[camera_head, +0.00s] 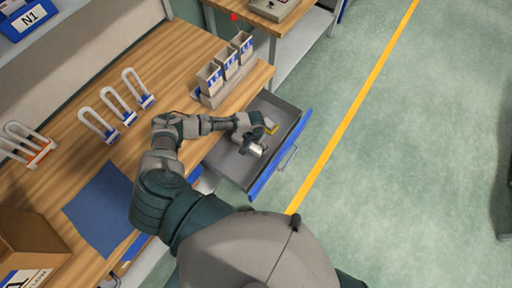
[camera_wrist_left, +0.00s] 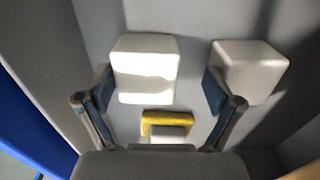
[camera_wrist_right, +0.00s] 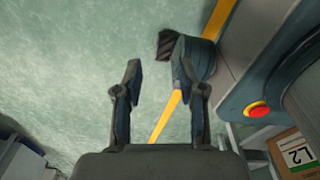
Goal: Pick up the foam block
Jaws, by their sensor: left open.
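Two pale blocks that look like foam lie in the open grey drawer, a left one (camera_wrist_left: 147,60) and a right one (camera_wrist_left: 250,65) in the left wrist view. My left gripper (camera_wrist_left: 162,95) is open, reaching down into the drawer. The left block shows between its fingers, nearer the left finger; the right finger partly covers the right block. I cannot tell whether either finger touches a block. In the head view, a pale block (camera_head: 258,149) shows beside the gripper. My right gripper (camera_wrist_right: 158,75) is open and empty above the floor in the right wrist view.
A yellow piece with a grey part (camera_wrist_left: 167,122) lies in the drawer close to the blocks. The drawer (camera_head: 229,168) has a blue front (camera_head: 280,155). Upright white holders (camera_head: 226,70) stand on the wooden bench (camera_head: 75,85) behind it. Green floor is clear to the right.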

